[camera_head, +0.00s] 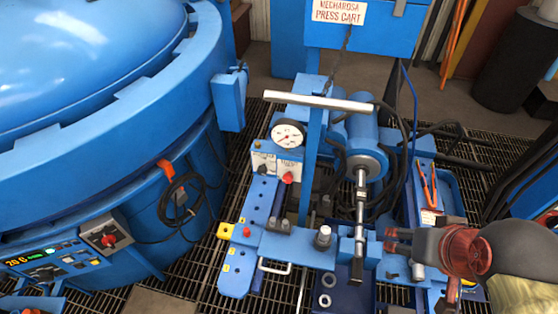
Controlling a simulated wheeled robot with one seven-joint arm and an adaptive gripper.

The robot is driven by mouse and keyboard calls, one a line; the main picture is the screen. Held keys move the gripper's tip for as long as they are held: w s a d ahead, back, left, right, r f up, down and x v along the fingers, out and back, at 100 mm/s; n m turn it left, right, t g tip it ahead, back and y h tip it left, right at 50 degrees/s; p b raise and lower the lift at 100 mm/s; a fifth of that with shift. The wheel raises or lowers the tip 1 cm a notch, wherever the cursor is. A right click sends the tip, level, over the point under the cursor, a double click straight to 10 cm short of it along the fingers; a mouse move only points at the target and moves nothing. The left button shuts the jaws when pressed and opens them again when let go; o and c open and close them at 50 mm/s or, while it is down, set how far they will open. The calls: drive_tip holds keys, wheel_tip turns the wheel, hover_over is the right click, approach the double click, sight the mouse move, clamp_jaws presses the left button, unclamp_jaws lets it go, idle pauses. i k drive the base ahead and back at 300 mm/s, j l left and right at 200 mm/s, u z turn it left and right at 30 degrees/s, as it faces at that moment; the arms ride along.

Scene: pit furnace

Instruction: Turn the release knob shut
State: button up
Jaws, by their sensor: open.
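A small red knob (287,178), which looks like the release knob, sits on the blue press cart just below the round pressure gauge (288,136). A white label plate stands behind it, its writing too small to read. I cannot tell from its face how far it is turned. My gripper (388,240) comes in from the lower right and points left. It is open, beside the press's rod at its right side. It is well to the right of and nearer than the red knob, and touches nothing that I can make out.
The blue cylinder (362,150) and its long rod (360,210) stand between my gripper and the knob, with a horizontal metal lever (319,101) above. Black hoses loop behind. A large blue furnace (110,160) fills the left. Orange-handled pliers (427,184) lie in the right tray.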

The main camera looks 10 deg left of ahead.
sight(288, 178)
drive_tip(key=k+j+u, duration=0.1)
drive_tip(key=j+u, duration=0.15)
drive_tip(key=j, duration=0.5)
drive_tip(key=j+u, duration=0.3)
drive_tip(key=j, duration=0.5)
